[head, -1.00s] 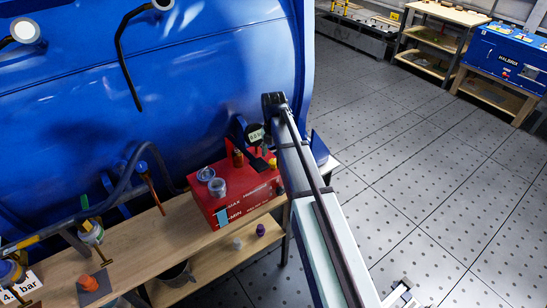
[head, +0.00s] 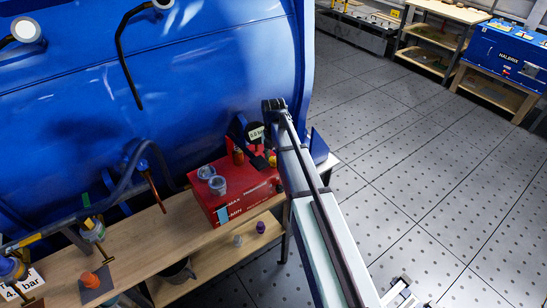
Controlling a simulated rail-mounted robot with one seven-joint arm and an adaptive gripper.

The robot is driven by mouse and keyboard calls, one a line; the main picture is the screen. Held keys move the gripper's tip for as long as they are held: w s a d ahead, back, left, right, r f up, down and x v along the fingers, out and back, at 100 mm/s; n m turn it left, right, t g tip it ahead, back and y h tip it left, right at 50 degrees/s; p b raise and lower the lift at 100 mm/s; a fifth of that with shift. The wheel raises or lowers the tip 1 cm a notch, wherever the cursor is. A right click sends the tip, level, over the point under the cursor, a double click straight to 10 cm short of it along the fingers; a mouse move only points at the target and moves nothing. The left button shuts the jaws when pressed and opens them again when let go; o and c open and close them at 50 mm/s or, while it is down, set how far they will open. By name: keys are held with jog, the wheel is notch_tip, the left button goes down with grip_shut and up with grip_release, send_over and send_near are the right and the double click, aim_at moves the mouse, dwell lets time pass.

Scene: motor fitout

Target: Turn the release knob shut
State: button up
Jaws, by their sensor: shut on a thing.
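My arm comes in from the lower right and ends over the right end of a red box. My gripper (head: 260,161) shows only as small dark parts over the box top, partly hidden by my arm. It is shut on a small red and yellow part, which I take to be the release knob (head: 271,160); its exact turn cannot be read. A round dark gauge (head: 256,133) reading about 0.0 bar stands just behind it, against the blue tank.
The red box (head: 230,206) sits on a wooden bench (head: 135,247) with two clear-lidded jars (head: 219,185) on top. The large blue tank (head: 210,70) fills the back left. A purple cap (head: 261,227) lies on the lower shelf.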

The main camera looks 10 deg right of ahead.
jog(key=shift+m, duration=0.5)
jog(key=m+b, duration=0.1)
jog(key=m, duration=0.3)
jog(key=shift+f+m, duration=0.1)
jog(key=shift+m, duration=0.2)
jog(key=m, duration=0.6)
jog(key=m+b, duration=0.1)
jog(key=m, duration=0.5)
jog(key=shift+m, duration=0.4)
jog(key=m, duration=0.5)
jog(key=shift+s+m, duration=0.1)
jog(key=shift+m, duration=0.2)
jog(key=o, duration=1.1)
jog(key=shift+o, duration=0.2)
